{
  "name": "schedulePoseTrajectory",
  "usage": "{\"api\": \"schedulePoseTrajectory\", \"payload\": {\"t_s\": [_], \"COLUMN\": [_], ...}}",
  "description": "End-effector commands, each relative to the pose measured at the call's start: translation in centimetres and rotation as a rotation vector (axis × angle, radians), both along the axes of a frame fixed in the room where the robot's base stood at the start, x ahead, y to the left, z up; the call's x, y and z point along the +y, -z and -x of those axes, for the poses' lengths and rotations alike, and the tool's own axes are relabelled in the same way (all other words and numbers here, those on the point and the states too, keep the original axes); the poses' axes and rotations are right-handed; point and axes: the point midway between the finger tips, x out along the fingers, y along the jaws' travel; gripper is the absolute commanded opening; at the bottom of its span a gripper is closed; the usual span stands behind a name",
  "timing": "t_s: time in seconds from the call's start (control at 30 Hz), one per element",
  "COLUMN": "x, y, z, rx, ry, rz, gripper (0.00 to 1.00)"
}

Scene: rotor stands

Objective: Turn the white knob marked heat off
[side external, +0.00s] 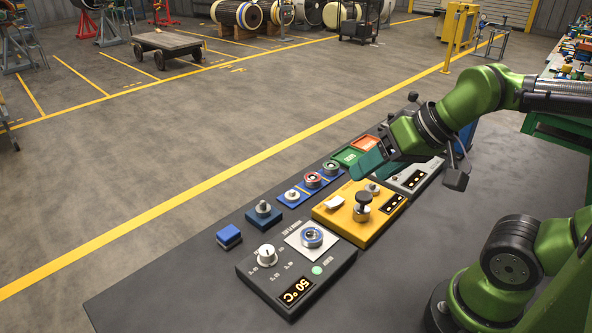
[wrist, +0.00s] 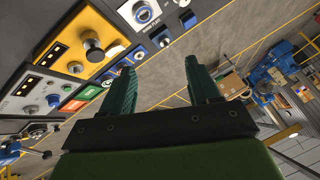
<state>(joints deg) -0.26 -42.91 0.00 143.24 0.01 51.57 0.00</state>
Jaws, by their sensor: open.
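The white knob (side external: 266,254) stands on the left part of a dark grey heater box (side external: 320,279) at the front of the bench in the side view. Small markings surround it, too small to read surely. The box's lit display (side external: 296,291) reads 50°C. My gripper (side external: 374,174) is open and empty, above the back part of the row of panels, well behind and to the right of the white knob. In the wrist view my gripper (wrist: 159,68) shows two green fingers spread apart with nothing between them. The knob cannot be told clearly there.
A yellow box (side external: 340,226) with a black knob (side external: 362,203) lies between the heater box and my gripper. A grey box (side external: 413,180) is beyond. A blue block (side external: 229,237) and small blue-based controls line the left side. The bench's front left is clear.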

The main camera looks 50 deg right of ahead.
Motion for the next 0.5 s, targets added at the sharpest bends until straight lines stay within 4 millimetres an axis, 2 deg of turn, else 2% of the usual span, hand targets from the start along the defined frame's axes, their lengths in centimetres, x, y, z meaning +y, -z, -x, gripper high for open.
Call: {"api": "schedulePoseTrajectory", "payload": {"t_s": [0.17, 0.33, 0.5], "x": [1.6, 4.5, 8.0], "y": [1.4, 1.8, 2.9], "z": [-1.3, -5.1, -9.1], "rx": [0.088, 0.253, 0.446], "ry": [-0.07, -0.083, 0.054], "rz": [0.007, -0.002, -0.018], "gripper": [0.61, 0.61, 0.61]}}
